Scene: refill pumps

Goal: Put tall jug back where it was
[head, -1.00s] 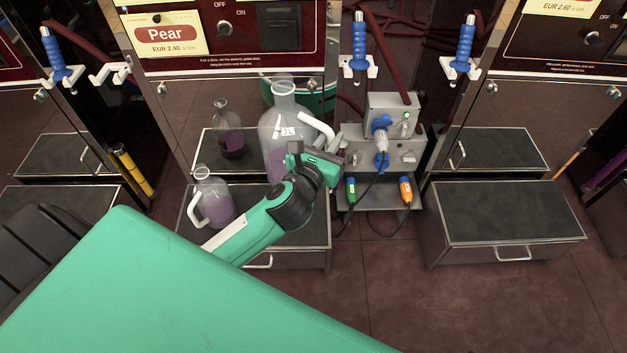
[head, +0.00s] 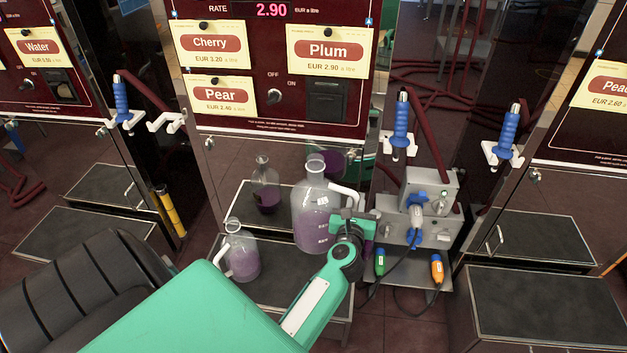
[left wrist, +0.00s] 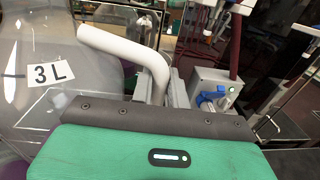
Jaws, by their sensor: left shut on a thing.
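The tall jug (head: 311,213) is clear, with a white handle and purple liquid low inside. It is upright over the dark-topped step (head: 290,292) below the Pear, Cherry and Plum pump; whether its base touches the step is hard to tell. My left gripper (head: 352,222) is shut on its handle, at the jug's right side. In the left wrist view the jug (left wrist: 30,45) carries a "3 L" label, and its white handle (left wrist: 125,45) runs down between the fingers (left wrist: 168,92). My right gripper is not in view.
A smaller jug (head: 243,257) with purple liquid stands on the same step, left of the tall jug. The shiny pump front behind shows reflections. A grey socket box (head: 425,210) with cables and green and orange plugs stands close right. Another step (head: 545,305) at right is bare.

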